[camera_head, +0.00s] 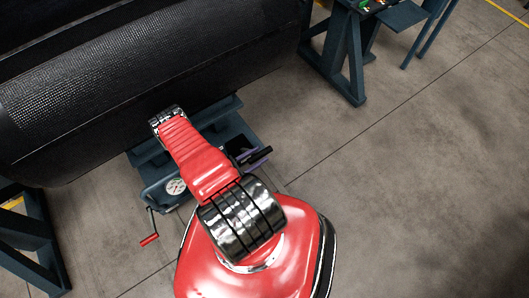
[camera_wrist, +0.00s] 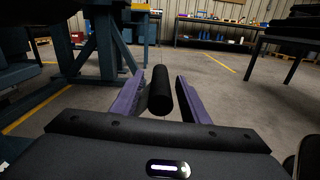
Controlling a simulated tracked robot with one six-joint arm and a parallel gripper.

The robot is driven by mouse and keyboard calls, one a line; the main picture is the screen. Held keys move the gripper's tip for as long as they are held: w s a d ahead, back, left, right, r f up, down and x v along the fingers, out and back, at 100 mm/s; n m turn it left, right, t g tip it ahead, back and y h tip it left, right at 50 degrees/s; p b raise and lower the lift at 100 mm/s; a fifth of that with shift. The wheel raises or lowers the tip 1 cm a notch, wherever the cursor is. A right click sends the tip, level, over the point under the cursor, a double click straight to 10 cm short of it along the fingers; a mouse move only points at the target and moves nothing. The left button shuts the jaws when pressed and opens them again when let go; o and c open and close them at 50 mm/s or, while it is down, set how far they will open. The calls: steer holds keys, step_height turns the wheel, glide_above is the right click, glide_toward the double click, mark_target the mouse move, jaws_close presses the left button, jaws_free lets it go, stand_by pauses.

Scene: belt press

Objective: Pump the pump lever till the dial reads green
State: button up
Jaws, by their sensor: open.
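A black cylindrical grip (camera_wrist: 160,92), which looks like the end of the pump lever, stands between the two purple fingers of my gripper (camera_wrist: 160,76) in the wrist view. The fingers are open, with a visible gap on each side of the grip. The round white dial (camera_head: 175,186) sits on the blue pump frame left of my arm. Its needle and colour are too small to read.
A large black belt roll (camera_head: 130,80) lies above the pump frame. A crank with a red handle (camera_head: 149,240) sticks out at lower left. A blue-legged stand (camera_head: 345,50) is at the top. The floor to the right is clear. The wrist view shows a far workbench (camera_wrist: 225,43).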

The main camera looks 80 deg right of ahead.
mark_target(271, 148)
steer(key=shift+x, duration=1.95)
steer(key=shift+c, duration=0.3)
jaws_close()
